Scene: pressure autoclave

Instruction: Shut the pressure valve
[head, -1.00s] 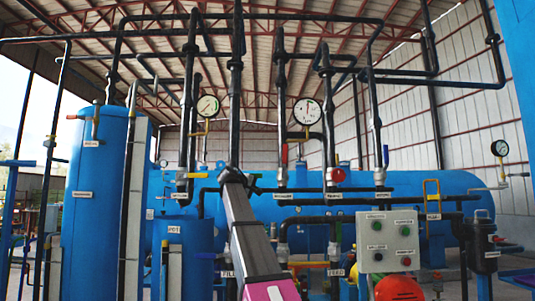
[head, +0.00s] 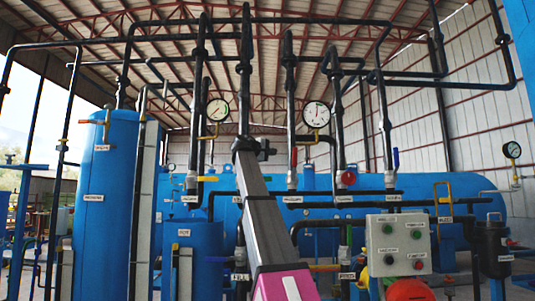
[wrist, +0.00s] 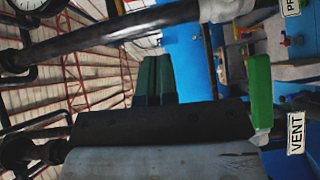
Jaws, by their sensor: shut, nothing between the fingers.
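The likely pressure valve (head: 293,180) is on the vertical pipe just right of my arm in the head view. Its red handle (head: 293,157) stands upright along the pipe. The label below it is too small to read there. In the wrist view a cut-off label starting "PR" (wrist: 290,7) is at the top right, by a white pipe fitting (wrist: 222,10); no red handle shows beside it. My gripper (head: 265,148) is shut and empty, left of the red handle and apart from it in the picture. In the wrist view its dark green fingers (wrist: 153,70) lie together.
A green handle (wrist: 260,92) by the "VENT" label (wrist: 296,134) is close to my gripper. Vertical pipes stand on both sides. Gauges (head: 316,114), a round red knob (head: 348,178), a blue handle (head: 396,158) and a button box (head: 398,245) are to the right.

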